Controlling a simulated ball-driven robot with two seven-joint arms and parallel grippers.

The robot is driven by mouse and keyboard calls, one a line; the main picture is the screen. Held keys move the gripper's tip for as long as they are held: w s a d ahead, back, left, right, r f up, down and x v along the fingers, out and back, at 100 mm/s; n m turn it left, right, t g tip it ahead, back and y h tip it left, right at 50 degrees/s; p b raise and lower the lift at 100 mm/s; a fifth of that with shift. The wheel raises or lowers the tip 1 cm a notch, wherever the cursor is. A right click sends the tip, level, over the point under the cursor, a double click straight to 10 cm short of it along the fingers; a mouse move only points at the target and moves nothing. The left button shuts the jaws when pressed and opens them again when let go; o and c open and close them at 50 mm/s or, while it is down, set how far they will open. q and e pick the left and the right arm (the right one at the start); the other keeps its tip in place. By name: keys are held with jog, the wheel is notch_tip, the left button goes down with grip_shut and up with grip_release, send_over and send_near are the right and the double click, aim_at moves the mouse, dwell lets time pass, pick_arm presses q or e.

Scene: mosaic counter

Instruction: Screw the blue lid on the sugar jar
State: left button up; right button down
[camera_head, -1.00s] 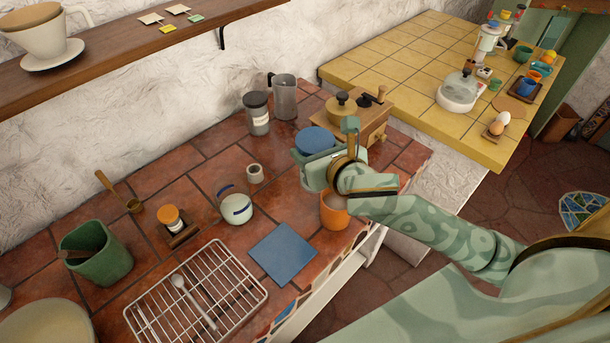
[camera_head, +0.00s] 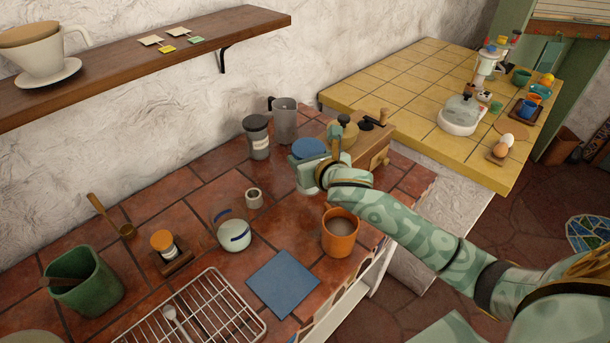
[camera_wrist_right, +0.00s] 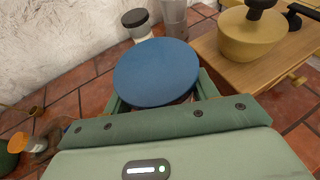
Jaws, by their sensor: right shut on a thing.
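The blue lid (camera_head: 309,148) is a flat round disc at my right gripper (camera_head: 311,176), left of the coffee grinder. In the right wrist view the lid (camera_wrist_right: 157,72) lies between the two green fingers, and the gripper is shut on it. What is directly under the lid is hidden by the lid and gripper. A round vessel with a blue band and pale contents (camera_head: 235,237) stands on the tiled counter to the left; its upper part looks clear. It may be the sugar jar, but I cannot read any label. My left gripper is out of view.
An orange mug (camera_head: 340,236) stands below my right arm. The wooden grinder (camera_head: 376,146) is close on the right; a dark-lidded jar (camera_head: 257,138) and a grey pitcher (camera_head: 284,122) are behind. A blue mat (camera_head: 283,283) and wire rack (camera_head: 200,320) lie at the front.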

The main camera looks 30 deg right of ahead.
jog(key=f, duration=0.1)
jog(key=w+f, duration=0.1)
jog(key=w+f+b, duration=0.1)
jog(key=shift+d, duration=0.25)
jog(key=shift+w+d+f, duration=0.15)
jog(key=shift+w, duration=0.25)
jog(key=shift+w+f+b, duration=0.2)
jog(key=shift+f+b, duration=0.65)
jog(key=shift+f, duration=1)
jog(key=shift+f, duration=0.15)
jog(key=shift+c, duration=2.2)
grip_release()
